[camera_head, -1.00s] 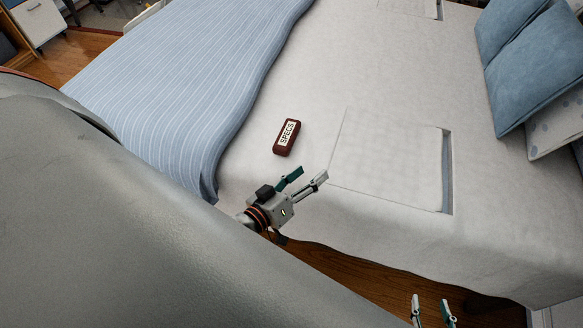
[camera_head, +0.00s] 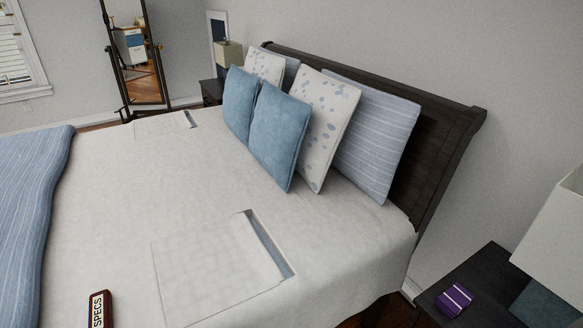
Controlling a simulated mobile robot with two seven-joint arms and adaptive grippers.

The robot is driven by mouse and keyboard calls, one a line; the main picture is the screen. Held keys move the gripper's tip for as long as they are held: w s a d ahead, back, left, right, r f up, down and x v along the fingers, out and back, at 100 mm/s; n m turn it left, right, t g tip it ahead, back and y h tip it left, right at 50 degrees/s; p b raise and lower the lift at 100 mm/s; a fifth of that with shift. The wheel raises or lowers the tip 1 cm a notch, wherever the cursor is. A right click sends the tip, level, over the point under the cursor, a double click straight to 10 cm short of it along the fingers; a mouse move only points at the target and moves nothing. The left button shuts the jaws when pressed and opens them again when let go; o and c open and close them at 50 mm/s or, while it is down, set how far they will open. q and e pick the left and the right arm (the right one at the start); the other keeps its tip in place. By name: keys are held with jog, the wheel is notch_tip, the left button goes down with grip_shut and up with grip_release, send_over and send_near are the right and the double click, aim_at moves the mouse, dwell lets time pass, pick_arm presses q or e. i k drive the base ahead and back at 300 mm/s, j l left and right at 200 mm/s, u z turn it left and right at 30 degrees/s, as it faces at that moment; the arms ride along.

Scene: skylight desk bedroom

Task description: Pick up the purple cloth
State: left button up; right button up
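The purple cloth (camera_head: 454,300) lies folded on the dark nightstand (camera_head: 480,270) at the lower right of the head view. It has pale stripes across it and sits near the nightstand's left edge. Neither of my grippers shows in the current head view, so I cannot see how far they are from the cloth.
A white lamp shade (camera_head: 560,240) stands on the nightstand, right of the cloth. The bed (camera_head: 110,220) fills the left and middle, with several pillows (camera_head: 280,135) against its dark headboard (camera_head: 440,150). A dark red case marked SPECS (camera_head: 97,310) lies on the bed.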

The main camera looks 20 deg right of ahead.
aim_at(454, 300)
jog(key=z, duration=1.85)
